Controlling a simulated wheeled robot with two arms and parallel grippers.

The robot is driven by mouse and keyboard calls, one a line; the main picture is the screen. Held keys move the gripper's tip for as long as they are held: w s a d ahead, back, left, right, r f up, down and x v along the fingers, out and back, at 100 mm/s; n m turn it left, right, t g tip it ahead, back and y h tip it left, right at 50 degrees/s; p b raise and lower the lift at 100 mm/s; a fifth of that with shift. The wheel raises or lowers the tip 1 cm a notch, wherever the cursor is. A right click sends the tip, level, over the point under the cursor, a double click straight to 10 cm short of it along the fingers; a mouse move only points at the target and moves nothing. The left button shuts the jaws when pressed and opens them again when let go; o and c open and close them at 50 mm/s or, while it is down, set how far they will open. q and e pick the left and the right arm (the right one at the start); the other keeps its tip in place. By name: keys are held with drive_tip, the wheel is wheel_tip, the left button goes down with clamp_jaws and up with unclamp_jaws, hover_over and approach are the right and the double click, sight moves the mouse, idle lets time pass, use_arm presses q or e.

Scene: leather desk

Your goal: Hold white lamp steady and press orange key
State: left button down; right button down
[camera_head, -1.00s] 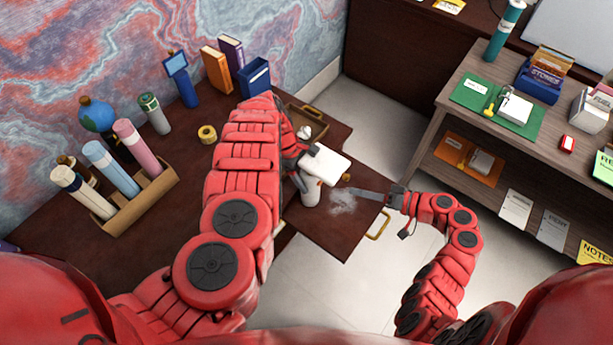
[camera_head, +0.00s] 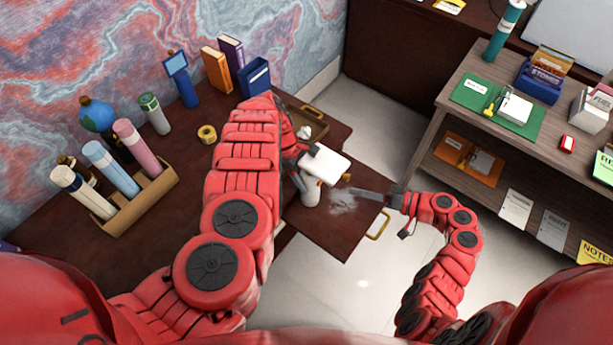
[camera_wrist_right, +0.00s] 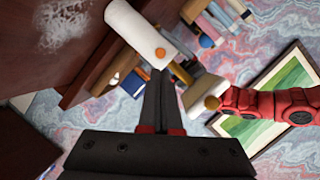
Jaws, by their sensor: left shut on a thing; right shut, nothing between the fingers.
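The white lamp has a pale, flat head (camera_head: 326,164) and a cylindrical white body (camera_head: 311,191) below it. In the right wrist view its body (camera_wrist_right: 135,28) carries a small orange key (camera_wrist_right: 160,52), and its head (camera_wrist_right: 203,92) shows a gold knob (camera_wrist_right: 211,103). My left gripper (camera_head: 300,160) is shut on the lamp, its fingers partly hidden. My right gripper (camera_head: 358,191) is shut and empty, pointing at the lamp body from the right. In the right wrist view its fingertips (camera_wrist_right: 161,75) are close to the orange key; I cannot tell whether they touch.
The lamp is over a pulled-out drawer (camera_head: 330,228) with a pale smudge (camera_head: 343,201). A wooden holder (camera_head: 150,205) with coloured cylinders, a tape roll (camera_head: 207,134) and books (camera_head: 217,70) are on the desk. A shelf (camera_head: 470,105) stands right, beyond open floor (camera_head: 400,140).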

sight(320, 183)
drive_tip(key=f+t+h, duration=0.1)
drive_tip(key=f+h, duration=0.1)
drive_tip(key=f, duration=0.1)
drive_tip(key=f+t+h, duration=0.1)
drive_tip(key=f+h, duration=0.1)
drive_tip(key=f, duration=0.2)
drive_tip(key=a+f+t+h, duration=0.1)
drive_tip(key=f+h, duration=0.2)
drive_tip(key=f, duration=0.1)
drive_tip(key=shift+s+f, duration=0.2)
drive_tip(key=shift+s, duration=0.1)
drive_tip(key=n+t+h, duration=0.1)
drive_tip(key=s+d+r+n+t+h, duration=0.1)
drive_tip(key=shift+s+d+h, duration=0.1)
drive_tip(key=shift+s+h, duration=0.2)
drive_tip(key=shift+h, duration=0.1)
wheel_tip(320, 183, up, 8)
drive_tip(key=s+n+t+h, duration=0.1)
drive_tip(key=s+n+t, duration=0.1)
drive_tip(key=n+t, duration=0.15)
drive_tip(key=w+a, duration=0.5)
drive_tip(key=a, duration=0.3)
drive_tip(key=shift+w, duration=0.2)
